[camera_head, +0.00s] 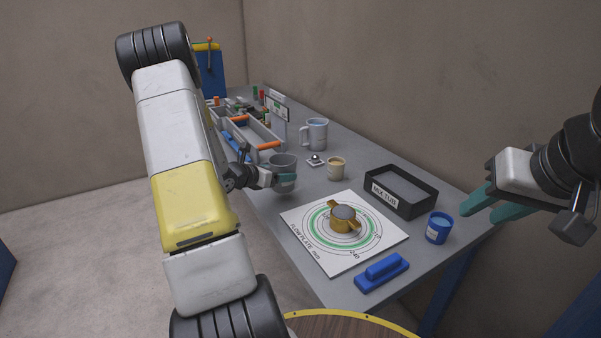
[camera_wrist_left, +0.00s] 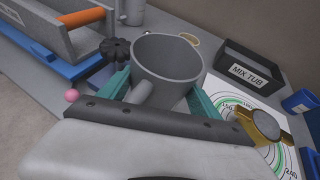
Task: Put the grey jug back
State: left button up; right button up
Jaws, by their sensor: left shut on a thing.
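The grey jug (camera_head: 283,161) is between the teal fingers of my left gripper (camera_head: 285,182), which is shut on it, at the near left side of the table. In the left wrist view the jug (camera_wrist_left: 168,60) is seen from above, roughly upright, its inside grey and its handle towards the wrist. Whether its base touches the table cannot be told. My right gripper (camera_head: 488,208) is open and empty at the right, above the table's right end. A second, paler blue-grey jug (camera_head: 315,134) stands further back on the table.
A flow plate (camera_head: 302,247) bears a brass piece (camera_head: 344,218). A black mix tub (camera_head: 400,204), a blue cup (camera_head: 438,228), a tan cup (camera_head: 336,168) and a blue block tool (camera_head: 382,273) stand around it. A grey tray with orange handles (camera_head: 262,133) lies behind the held jug.

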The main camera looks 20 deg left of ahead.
pick_arm(q)
jog(key=w, duration=0.3)
jog(key=shift+w+a+f, duration=0.1)
jog(key=shift+w+a, duration=0.05)
jog(key=shift+w, duration=0.1)
jog(key=shift+f, duration=1.75)
jog(key=shift+f, duration=0.15)
jog(key=o, duration=1.9)
